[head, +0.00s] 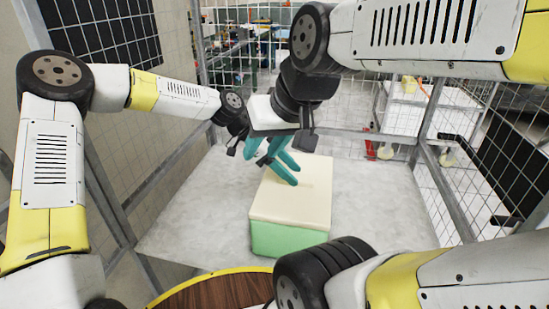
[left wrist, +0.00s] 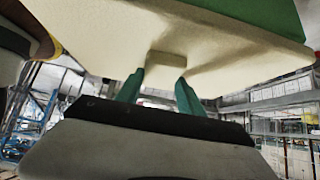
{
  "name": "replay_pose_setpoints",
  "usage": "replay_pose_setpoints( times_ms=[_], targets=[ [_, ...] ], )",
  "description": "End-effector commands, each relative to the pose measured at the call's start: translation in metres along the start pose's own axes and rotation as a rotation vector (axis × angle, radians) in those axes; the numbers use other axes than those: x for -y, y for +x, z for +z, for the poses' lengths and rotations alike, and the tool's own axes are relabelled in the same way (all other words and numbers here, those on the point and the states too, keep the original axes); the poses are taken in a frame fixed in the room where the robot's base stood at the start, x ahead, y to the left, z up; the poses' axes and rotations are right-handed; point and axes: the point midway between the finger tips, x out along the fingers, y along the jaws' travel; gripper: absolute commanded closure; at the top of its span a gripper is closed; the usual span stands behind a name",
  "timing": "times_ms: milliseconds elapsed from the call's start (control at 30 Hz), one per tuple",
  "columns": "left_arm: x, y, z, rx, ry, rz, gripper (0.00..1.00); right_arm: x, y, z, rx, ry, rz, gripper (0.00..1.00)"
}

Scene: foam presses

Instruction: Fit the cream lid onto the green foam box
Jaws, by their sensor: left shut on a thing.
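The cream lid (head: 290,207) lies over the top of the green foam box (head: 285,240) in the head view, roughly in line with its sides. Whether it is fully seated cannot be told. In the left wrist view the lid (left wrist: 120,35) fills the top with green (left wrist: 270,14) behind it. My left gripper (head: 293,174) is shut on the lid's small cream knob (left wrist: 170,66), between its teal fingers (left wrist: 158,88). My right gripper (head: 262,143) is just left of it in the head view. Their fingers overlap there, so its opening is unclear.
The box stands on a pale grey table (head: 200,222) with free room on both sides. Wire mesh fencing (head: 350,100) encloses the table. A round wood-topped surface with a yellow rim (head: 215,291) is at the front.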

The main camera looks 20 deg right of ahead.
Motion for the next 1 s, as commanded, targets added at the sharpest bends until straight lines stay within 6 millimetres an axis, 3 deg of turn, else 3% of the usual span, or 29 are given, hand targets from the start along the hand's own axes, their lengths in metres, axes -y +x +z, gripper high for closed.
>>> replay_pose_setpoints(
  times_ms=[267,300,433,767,1000],
  targets=[
    [0.000,0.001,0.001,0.000,0.000,0.000,0.94,0.000,0.000,0.000,0.000,0.000,0.000,0.64],
    [0.000,0.001,0.001,0.000,0.000,0.000,0.54,0.000,0.000,0.000,0.000,0.000,0.000,0.64],
    [0.000,0.001,0.001,0.000,0.000,0.000,0.30,0.000,0.000,0.000,0.000,0.000,0.000,0.64],
    [0.001,-0.002,0.001,0.000,-0.001,-0.001,0.30,0.000,0.000,0.000,0.000,0.000,0.000,0.64],
    [0.002,-0.037,0.002,0.001,-0.001,-0.006,0.30,0.000,0.000,0.000,0.000,0.000,0.000,0.64]
  ],
)
